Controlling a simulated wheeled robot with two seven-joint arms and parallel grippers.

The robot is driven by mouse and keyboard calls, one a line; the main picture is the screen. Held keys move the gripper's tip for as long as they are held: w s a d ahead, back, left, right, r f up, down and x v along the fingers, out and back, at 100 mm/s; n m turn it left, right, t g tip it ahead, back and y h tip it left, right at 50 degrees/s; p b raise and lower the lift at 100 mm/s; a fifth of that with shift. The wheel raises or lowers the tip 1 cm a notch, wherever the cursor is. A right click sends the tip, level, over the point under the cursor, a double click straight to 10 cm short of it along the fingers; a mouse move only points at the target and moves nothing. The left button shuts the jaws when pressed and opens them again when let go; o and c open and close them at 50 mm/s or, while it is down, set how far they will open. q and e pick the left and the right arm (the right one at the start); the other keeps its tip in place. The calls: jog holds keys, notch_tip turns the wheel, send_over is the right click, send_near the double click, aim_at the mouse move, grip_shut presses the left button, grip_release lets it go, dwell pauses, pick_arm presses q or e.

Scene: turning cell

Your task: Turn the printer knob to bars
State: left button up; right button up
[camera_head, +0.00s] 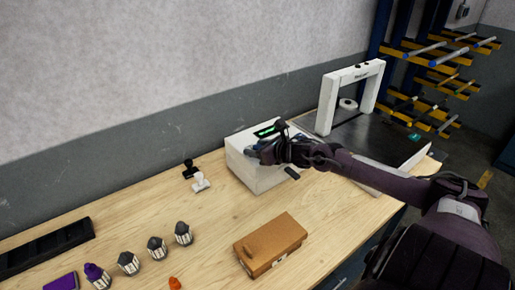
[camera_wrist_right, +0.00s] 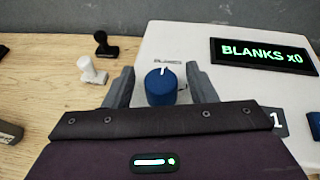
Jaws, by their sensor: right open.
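The printer (camera_head: 257,178) is a white box on the wooden table, with a lit green display (camera_head: 268,130) on top. In the right wrist view the display reads "BLANKS x0" (camera_wrist_right: 262,56). The blue printer knob (camera_wrist_right: 160,90) has a white pointer aimed up, toward a small label (camera_wrist_right: 167,62) that seems to read "BLANKS". No "bars" label is legible. My right gripper (camera_wrist_right: 158,82) is open, with one grey finger on each side of the knob; gaps show between fingers and knob. In the head view my right gripper (camera_head: 260,150) covers the knob. My left gripper is out of view.
A black stamp (camera_head: 189,169) and a white stamp (camera_head: 200,182) stand left of the printer. A brown box (camera_head: 270,244) lies in front. A white arch (camera_head: 350,96) stands right of the printer. Several small lantern-shaped pieces (camera_head: 157,248) stand at front left.

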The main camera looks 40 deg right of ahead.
jog(key=c, duration=1)
jog(key=shift+o, duration=0.2)
